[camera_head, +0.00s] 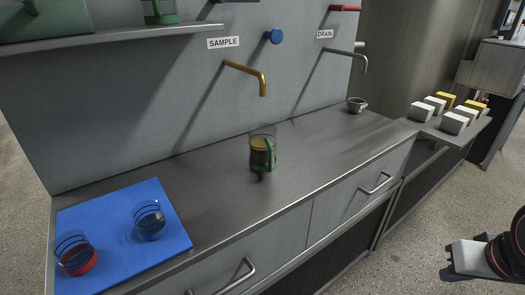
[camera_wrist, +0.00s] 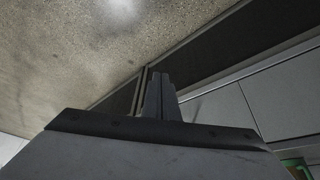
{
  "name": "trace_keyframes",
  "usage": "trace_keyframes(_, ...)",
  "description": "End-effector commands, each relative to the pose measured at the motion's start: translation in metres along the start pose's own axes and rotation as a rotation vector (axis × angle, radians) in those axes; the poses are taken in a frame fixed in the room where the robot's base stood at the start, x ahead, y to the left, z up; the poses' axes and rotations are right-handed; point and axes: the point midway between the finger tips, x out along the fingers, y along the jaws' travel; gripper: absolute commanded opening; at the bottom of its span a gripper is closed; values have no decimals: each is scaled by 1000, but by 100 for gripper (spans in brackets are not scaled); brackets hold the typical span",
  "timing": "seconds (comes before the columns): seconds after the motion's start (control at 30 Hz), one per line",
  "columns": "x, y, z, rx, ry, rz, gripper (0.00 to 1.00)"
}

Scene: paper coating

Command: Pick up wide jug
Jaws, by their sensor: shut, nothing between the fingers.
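A clear jug with a green handle and base and yellow-brown contents (camera_head: 262,155) stands upright on the grey counter below the yellow tap. It is the likeliest wide jug, but I cannot be sure. In the wrist view, part of something green (camera_wrist: 298,166) shows at the lower right corner, mostly cut off. My gripper (camera_wrist: 160,80) is shut and empty in the wrist view, with floor and cabinet fronts beyond it. In the head view my arm's end shows at the lower right, over the floor, well apart from the jug.
A blue mat (camera_head: 105,223) on the counter's left holds a red-based glass (camera_head: 75,254) and a blue-banded glass (camera_head: 149,219). A small grey cup (camera_head: 356,105) stands below the drain tap (camera_head: 345,55). White and yellow blocks (camera_head: 453,123) lie right. Drawer handles (camera_head: 376,184) stick out.

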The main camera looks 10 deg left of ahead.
Motion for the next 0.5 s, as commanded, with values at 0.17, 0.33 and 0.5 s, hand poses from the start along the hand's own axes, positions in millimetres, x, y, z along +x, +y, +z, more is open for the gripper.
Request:
trace_keyframes(0.17,-3,-3,-6,17,-4,-7,18)
trace_keyframes(0.33,-24,-23,-43,150,-39,-53,18)
trace_keyframes(0.5,-55,-62,-98,365,-114,-113,18)
